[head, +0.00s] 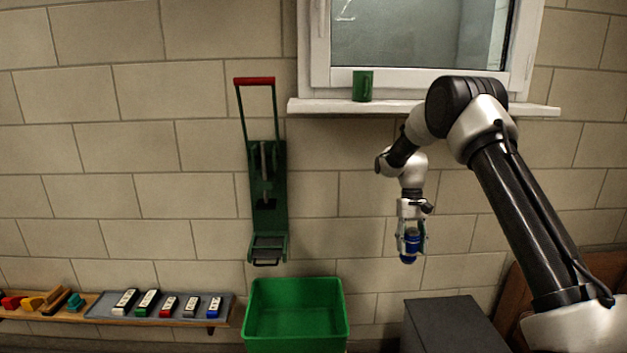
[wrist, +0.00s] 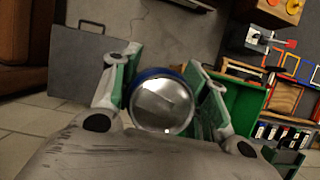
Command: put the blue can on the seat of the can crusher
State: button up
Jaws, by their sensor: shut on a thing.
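The blue can (head: 409,246) hangs upright in my gripper (head: 411,238), in front of the wall and above the grey box. In the wrist view its round silver end and blue rim (wrist: 163,103) show between the two green-padded fingers of my gripper (wrist: 165,90), which are shut on it. The can crusher (head: 268,190) is a dark green wall frame with a red-handled lever raised at the top. Its seat (head: 267,250) is at the bottom end, to the left of the can and apart from it. No can shows on the seat.
A green bin (head: 296,315) stands below the crusher. A dark grey box (head: 455,325) is below my gripper. A green can (head: 362,86) stands on the windowsill (head: 300,106). A shelf (head: 95,312) at the lower left holds several small coloured items. The wall between can and crusher is clear.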

jog(key=s+f, duration=0.3)
jog(key=s, duration=0.7)
jog(key=shift+s+f, duration=0.2)
